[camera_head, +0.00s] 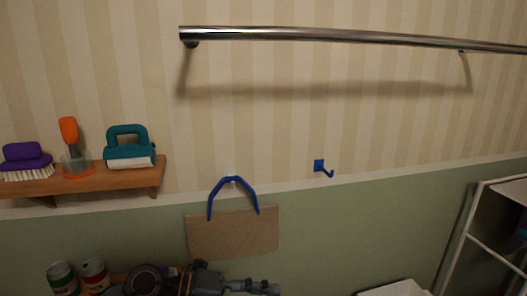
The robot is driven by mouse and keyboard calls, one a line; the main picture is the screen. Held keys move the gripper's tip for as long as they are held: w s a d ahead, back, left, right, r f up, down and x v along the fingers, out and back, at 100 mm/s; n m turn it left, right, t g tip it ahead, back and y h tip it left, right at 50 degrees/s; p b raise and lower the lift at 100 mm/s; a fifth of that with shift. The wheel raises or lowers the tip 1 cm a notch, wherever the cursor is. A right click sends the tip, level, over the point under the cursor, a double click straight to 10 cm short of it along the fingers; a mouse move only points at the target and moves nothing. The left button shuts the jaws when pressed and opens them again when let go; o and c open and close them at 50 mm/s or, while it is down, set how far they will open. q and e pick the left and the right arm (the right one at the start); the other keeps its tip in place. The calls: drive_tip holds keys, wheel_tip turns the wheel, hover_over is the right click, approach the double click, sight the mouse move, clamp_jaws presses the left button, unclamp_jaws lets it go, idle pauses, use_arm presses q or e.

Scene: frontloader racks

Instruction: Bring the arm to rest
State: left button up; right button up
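My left arm (150,282) comes in low at the bottom left of the head view, dark with an orange stripe. My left gripper (262,287) is at its right end, pointing right, just below the brown hanging bag (232,236). It is cut by the bottom edge and too small to tell if it is open or shut. Nothing is clearly seen in it. My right arm and gripper are not in view.
A wooden shelf (85,183) holds a purple brush (24,163), an orange-handled tool (70,132) and a teal-handled tool (127,148). Two cans (62,279) stand beside the arm. A metal rail (330,36), blue hook (322,167) and white rack (474,236) are right.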

use_arm(q)
wheel_tip(320, 180, up, 7)
drive_tip(key=d+n+t+h, duration=0.2)
drive_tip(key=n+t+h, duration=0.3)
drive_tip(key=w+a+r+n+t+y, duration=0.1)
drive_tip(key=w+a+n+t+y, duration=0.3)
drive_tip(key=a+n+t+y, duration=0.65)
drive_tip(key=s+a+f+n+g+y, duration=0.25)
drive_tip(key=a+f+n+y, duration=0.25)
drive_tip(key=f+n, duration=0.3)
drive_tip(key=s+a+f+n+g+y, duration=0.1)
drive_tip(key=s+a+f+n+y, duration=0.3)
drive_tip(key=f+n, duration=0.45)
drive_tip(key=s+a+f+n+g, duration=0.1)
drive_tip(key=s+f+g, duration=0.5)
drive_tip(key=s, duration=0.5)
drive_tip(key=s+a+f+n+g, duration=0.1)
drive_tip(key=s+f+g, duration=0.3)
drive_tip(key=s+f, duration=0.5)
wheel_tip(320, 180, down, 24)
drive_tip(key=s+g, duration=0.2)
drive_tip(key=s+a+f, duration=0.3)
drive_tip(key=s+f, duration=1.3)
drive_tip(key=shift+s+a+f+m+g, duration=0.15)
drive_tip(key=shift+s+f+m+g, duration=0.2)
drive_tip(key=shift+f+m+g, duration=0.05)
